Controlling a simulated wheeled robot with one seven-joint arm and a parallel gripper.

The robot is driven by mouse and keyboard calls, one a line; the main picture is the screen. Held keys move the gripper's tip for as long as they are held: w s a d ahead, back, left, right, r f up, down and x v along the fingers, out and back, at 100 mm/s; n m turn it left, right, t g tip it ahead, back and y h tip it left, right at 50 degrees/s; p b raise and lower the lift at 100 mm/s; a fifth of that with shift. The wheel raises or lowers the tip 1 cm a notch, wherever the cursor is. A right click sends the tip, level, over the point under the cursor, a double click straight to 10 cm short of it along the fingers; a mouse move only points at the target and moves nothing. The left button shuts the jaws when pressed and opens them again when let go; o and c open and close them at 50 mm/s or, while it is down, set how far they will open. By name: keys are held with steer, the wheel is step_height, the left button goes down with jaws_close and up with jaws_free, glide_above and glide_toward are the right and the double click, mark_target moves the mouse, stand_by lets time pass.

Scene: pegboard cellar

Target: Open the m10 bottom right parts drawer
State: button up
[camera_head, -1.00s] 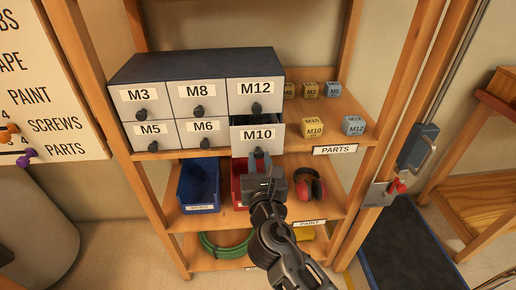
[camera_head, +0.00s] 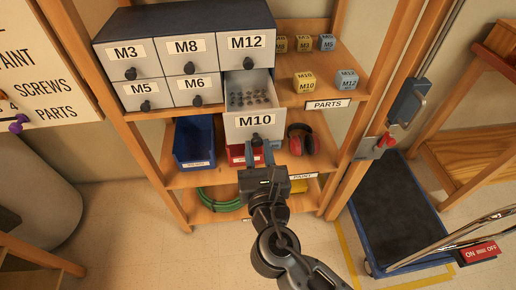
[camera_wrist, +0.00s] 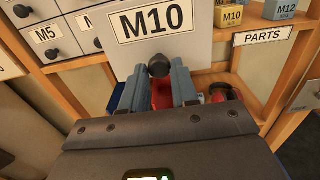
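The M10 drawer (camera_head: 255,124), bottom right of the grey drawer cabinet (camera_head: 185,22), is pulled well out, and its small metal parts show inside. In the wrist view its labelled front (camera_wrist: 205,50) fills the top middle. Its dark round knob (camera_wrist: 158,65) sits between my fingertips. The finger contact is partly hidden in the head view.
The M3, M8, M12, M5 and M6 drawers are shut; M12 (camera_head: 247,46) is directly above. Marked blocks (camera_head: 304,82) stand to the right on the shelf. Below are a blue bin (camera_head: 194,145), a red bin (camera_head: 236,155) and red earmuffs (camera_head: 303,140). A blue cart (camera_head: 398,215) stands right.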

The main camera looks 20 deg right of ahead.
steer(key=o, duration=0.4)
steer(key=shift+b+v, duration=0.6)
steer(key=shift+v, duration=3.3)
steer(key=s+d+f+m+g+y, duration=0.2)
steer(key=s+f+m, duration=0.2)
steer(key=s+m, duration=0.25)
steer(key=s+d+f+m+g+y, duration=0.2)
steer(key=s+f+m+y, duration=0.1)
steer(key=s+m, duration=0.3)
steer(key=s+d+r+m, duration=0.1)
steer(key=s+r+m, duration=0.2)
steer(key=s+m, duration=0.2)
steer(key=s+d+r+m+t, duration=0.1)
steer(key=s+r+m, duration=0.3)
steer(key=m, duration=0.4)
steer(key=s+d+r+m, duration=0.1)
steer(key=s+r+m, duration=0.3)
steer(key=s+m, duration=0.2)
steer(key=shift+d+r+m+t+y, duration=0.2)
steer(key=shift+m+t+y, duration=0.1)
steer(key=shift+m, duration=0.15)
